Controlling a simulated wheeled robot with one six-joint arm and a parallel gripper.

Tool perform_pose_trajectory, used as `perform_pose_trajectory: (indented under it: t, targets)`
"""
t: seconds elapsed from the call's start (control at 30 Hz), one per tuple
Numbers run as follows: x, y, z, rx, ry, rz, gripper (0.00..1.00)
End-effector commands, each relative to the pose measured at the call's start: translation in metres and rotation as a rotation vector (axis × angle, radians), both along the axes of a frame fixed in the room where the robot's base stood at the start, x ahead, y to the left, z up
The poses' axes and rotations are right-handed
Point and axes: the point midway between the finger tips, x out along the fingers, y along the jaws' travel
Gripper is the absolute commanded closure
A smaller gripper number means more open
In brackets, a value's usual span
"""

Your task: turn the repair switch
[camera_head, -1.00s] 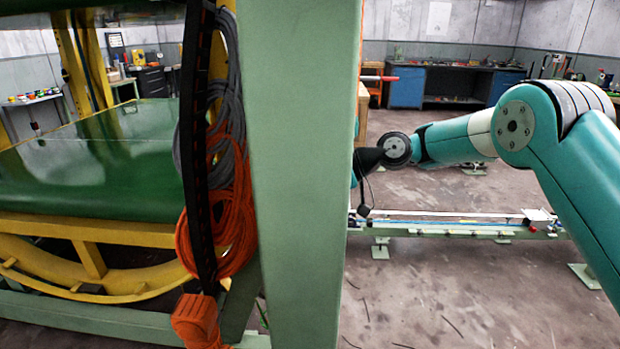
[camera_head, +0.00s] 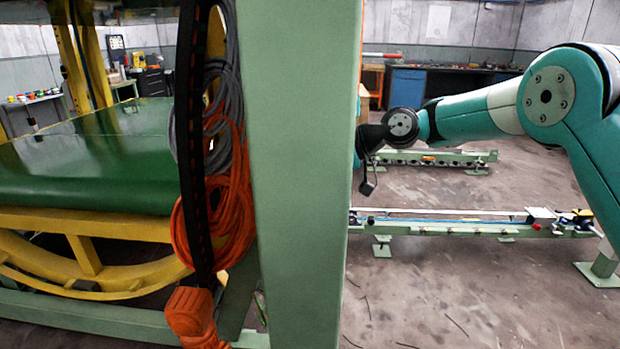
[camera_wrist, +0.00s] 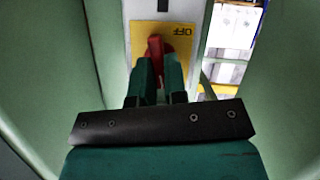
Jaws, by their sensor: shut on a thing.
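The repair switch shows in the wrist view as a red handle (camera_wrist: 155,50) on a yellow plate (camera_wrist: 182,35) marked "OFF", fixed to a pale box. My gripper (camera_wrist: 157,72) is straight in front of it, with its green fingers shut on the red handle. The handle's lower part is hidden between the fingers.
Green walls of the post stand close on both sides of my gripper. Orange and grey cables (camera_head: 222,190) hang left of the post. A green conveyor bed (camera_head: 90,155) on a yellow frame lies at far left. A low rail (camera_head: 450,226) crosses the floor at right.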

Motion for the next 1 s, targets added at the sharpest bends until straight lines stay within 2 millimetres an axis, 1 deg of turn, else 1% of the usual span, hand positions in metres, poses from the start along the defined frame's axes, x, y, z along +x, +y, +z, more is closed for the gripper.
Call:
perform_pose_trajectory:
  t: [0.03,0.07,1.0]
  targets:
    - [-0.0011,0.0003,-0.0123,0.001,-0.048,0.001,1.0]
    - [-0.0014,0.0002,-0.0132,0.001,-0.074,0.0,1.0]
    - [-0.0091,0.0003,-0.0177,-0.031,-0.962,0.002,1.0]
